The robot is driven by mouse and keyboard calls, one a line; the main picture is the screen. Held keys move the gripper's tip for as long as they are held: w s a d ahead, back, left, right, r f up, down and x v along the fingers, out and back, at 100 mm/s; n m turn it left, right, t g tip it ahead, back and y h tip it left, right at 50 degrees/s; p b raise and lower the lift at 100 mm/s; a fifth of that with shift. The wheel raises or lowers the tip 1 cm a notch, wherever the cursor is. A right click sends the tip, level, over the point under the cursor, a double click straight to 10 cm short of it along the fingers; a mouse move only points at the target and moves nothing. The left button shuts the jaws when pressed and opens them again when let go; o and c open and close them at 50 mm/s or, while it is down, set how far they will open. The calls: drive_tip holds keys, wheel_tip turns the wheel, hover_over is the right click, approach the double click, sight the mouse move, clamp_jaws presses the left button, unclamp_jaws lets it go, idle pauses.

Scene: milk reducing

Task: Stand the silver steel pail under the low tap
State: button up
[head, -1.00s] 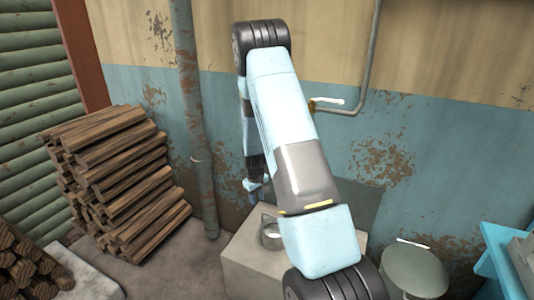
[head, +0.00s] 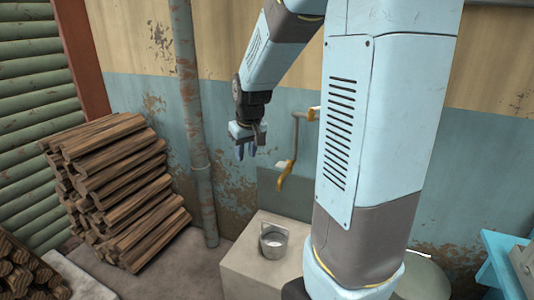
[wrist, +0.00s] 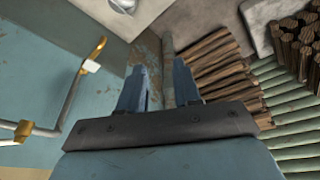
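The silver steel pail (head: 273,241) stands upright on a pale concrete block. In the wrist view only part of the pail (wrist: 122,4) shows at the top edge. The low tap (head: 285,173), with brass parts on a grey pipe, is on the wall above the block; its brass also shows in the wrist view (wrist: 93,55). The pail is below the tap in the head view, but I cannot tell whether it is exactly under the outlet. My gripper (head: 246,152) is open and empty, above and left of the pail, apart from it. Its parted fingers (wrist: 160,78) show in the wrist view.
The concrete block (head: 240,270) has some bare top around the pail. A wall pipe (head: 190,110) runs up left of it. Stacked firewood (head: 120,190) is at left, a blue table (head: 505,250) at right. My arm hides part of the wall and block's right side.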

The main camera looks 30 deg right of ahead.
drive_tip(key=s+a+r, duration=0.1)
drive_tip(key=s+r, duration=0.2)
drive_tip(key=s, duration=0.4)
drive_tip(key=s+a+r+t, duration=0.1)
drive_tip(key=s+r, duration=0.3)
drive_tip(key=s, duration=0.4)
drive_tip(key=s+a+r+m+t, duration=0.1)
drive_tip(key=s+a+r, duration=0.1)
drive_tip(key=s+r, duration=0.2)
drive_tip(key=s, duration=0.3)
drive_tip(key=shift+s+a, duration=0.35)
drive_tip(key=shift+a, duration=0.05)
